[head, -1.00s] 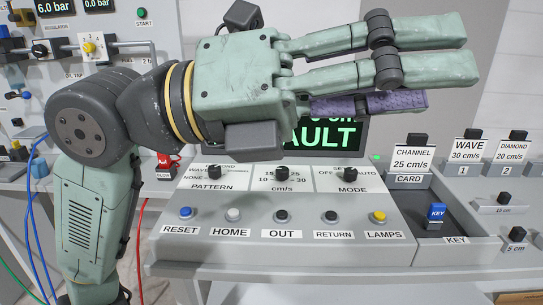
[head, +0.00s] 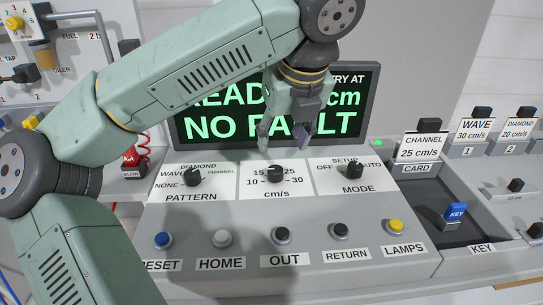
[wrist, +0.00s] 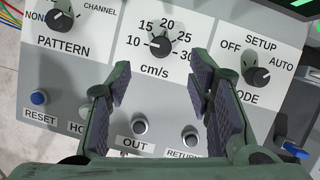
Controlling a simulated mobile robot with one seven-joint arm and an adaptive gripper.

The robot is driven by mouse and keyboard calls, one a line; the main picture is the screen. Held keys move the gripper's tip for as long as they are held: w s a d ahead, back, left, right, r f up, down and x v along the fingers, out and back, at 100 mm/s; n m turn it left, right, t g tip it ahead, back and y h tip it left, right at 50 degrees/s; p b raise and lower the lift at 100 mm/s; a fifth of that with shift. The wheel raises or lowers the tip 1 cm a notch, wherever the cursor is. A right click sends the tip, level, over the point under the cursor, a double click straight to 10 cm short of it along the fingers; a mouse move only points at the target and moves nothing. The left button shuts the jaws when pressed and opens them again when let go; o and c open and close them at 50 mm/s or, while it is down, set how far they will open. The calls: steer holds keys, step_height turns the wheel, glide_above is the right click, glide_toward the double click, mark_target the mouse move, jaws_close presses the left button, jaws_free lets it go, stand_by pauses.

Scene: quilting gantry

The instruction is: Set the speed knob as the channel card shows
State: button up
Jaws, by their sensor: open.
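The speed knob (head: 276,173) is a black knob on the grey panel, with marks from 10 to 30 cm/s. In the wrist view the speed knob (wrist: 160,46) has its pale pointer turned left, toward 10. The channel card (head: 422,148) reads "CHANNEL 25 cm/s" and stands upright in the CARD holder. My gripper (head: 284,140) is open and empty, pointing down above and behind the speed knob. In the wrist view the open fingers of my gripper (wrist: 160,88) lie either side of the knob's column, below it in the picture.
The PATTERN knob (head: 193,177) and MODE knob (head: 355,171) flank the speed knob. A row of buttons, including OUT (head: 283,236), lies in front. The screen (head: 222,123) behind is partly hidden by my arm; "NO FAULT" shows. A blue key (head: 455,213) sits in the right tray.

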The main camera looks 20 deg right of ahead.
mark_target(275, 169)
steer(key=p+x, duration=0.1)
steer(key=x, duration=0.3)
steer(key=p+x, duration=0.1)
steer(key=x, duration=0.4)
steer(key=shift+s+f, duration=0.1)
steer(key=shift+f, duration=0.3)
steer(key=shift+c, duration=0.3)
jaws_close()
